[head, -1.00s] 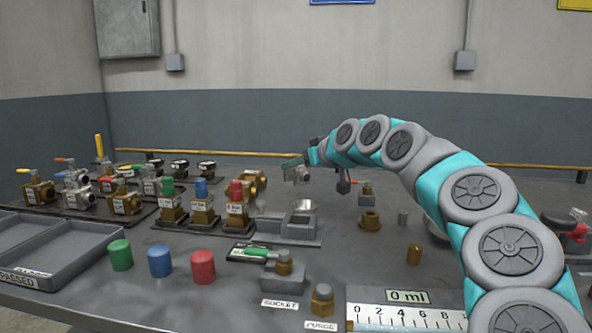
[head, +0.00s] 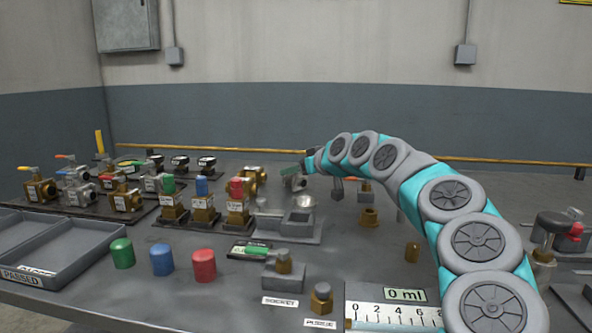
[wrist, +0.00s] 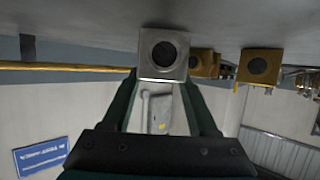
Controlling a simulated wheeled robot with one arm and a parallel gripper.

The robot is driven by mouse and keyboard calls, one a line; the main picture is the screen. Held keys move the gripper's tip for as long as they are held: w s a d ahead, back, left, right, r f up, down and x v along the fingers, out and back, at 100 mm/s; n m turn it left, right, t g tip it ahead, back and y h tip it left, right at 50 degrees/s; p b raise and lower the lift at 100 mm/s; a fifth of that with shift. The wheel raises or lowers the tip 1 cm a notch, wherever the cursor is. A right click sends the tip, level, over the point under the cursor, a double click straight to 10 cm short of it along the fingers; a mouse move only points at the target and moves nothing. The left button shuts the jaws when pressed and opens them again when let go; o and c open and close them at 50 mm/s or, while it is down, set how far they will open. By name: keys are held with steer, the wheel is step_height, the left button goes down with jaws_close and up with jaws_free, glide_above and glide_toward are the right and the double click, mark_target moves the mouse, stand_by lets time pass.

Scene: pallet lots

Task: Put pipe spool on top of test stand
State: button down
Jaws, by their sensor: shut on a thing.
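A silver piece with a round bore, apparently the pipe spool (wrist: 163,55), sits between my gripper's (wrist: 161,78) two green fingertips in the wrist view. In the head view, my gripper (head: 298,172) is at the far side of the bench, and the silver piece (head: 294,182) shows small at its tip. The fingers are shut on it. A grey stepped fixture with a square socket (head: 297,226), which may be the test stand, stands just below it in the picture. I cannot tell the height gap between them.
Capped brass valves (head: 237,205) and other valves stand on the left. A grey tray (head: 70,255) and loose green, blue and red caps (head: 203,264) are at front left. A brass fitting (head: 369,217) is right of the fixture. A red-handled valve (head: 555,230) stands at far right.

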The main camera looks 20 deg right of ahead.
steer(key=shift+c, duration=0.8)
jaws_free()
steer(key=shift+f, duration=0.1)
steer(key=shift+s+r, duration=0.1)
steer(key=shift+r, duration=0.1)
steer(key=b+v, duration=0.2)
steer(key=v, duration=1)
